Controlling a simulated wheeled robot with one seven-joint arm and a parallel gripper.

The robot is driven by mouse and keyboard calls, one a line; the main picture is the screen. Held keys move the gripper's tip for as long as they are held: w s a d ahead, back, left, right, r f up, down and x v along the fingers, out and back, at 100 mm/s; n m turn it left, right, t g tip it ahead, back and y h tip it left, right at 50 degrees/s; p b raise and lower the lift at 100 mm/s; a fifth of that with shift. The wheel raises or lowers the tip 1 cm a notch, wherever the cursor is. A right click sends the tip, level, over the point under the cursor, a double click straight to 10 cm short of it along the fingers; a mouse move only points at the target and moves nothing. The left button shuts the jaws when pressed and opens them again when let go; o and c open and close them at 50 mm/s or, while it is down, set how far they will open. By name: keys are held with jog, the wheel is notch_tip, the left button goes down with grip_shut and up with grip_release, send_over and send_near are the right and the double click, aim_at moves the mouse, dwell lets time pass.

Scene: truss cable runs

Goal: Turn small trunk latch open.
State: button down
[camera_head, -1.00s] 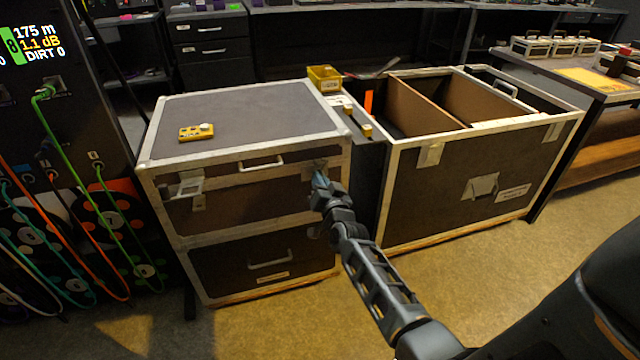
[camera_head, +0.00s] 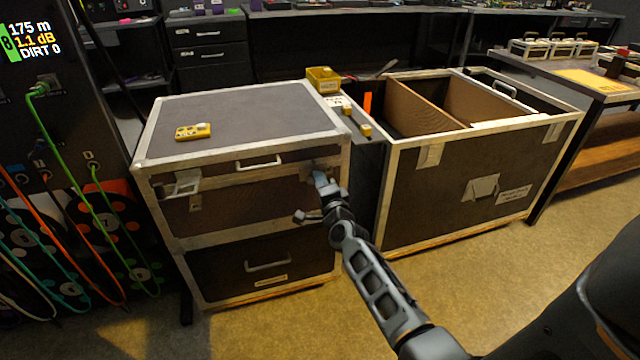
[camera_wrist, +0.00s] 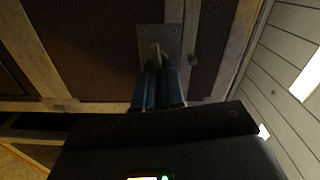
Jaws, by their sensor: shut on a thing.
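The small trunk (camera_head: 240,120) is a dark case with pale metal edges, stacked on a lower drawer section, its lid closed. One latch (camera_head: 186,184) shows at its front left. The other latch, at the front right, is mostly hidden by my gripper in the head view; in the wrist view its plate and pale tab (camera_wrist: 156,50) show ahead of the fingers. My gripper (camera_head: 322,180) is at that right latch, and its blue fingers (camera_wrist: 158,84) are close together on the tab. How far the latch has turned is hard to tell.
A yellow device (camera_head: 193,131) lies on the trunk lid. A large open trunk (camera_head: 470,170) with dividers stands to the right. A yellow bin (camera_head: 323,79) sits between them at the back. A rack with hanging cables (camera_head: 70,180) is at the left. Floor in front is clear.

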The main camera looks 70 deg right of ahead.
jog(key=shift+d+r+m, duration=0.1)
jog(key=shift+m, duration=1)
jog(key=c, duration=1.2)
grip_release()
jog(key=shift+c, duration=0.2)
jog(key=p+v, duration=0.1)
jog(key=v, duration=0.6)
jog(key=shift+s+a, duration=0.2)
jog(key=shift+a, duration=0.1)
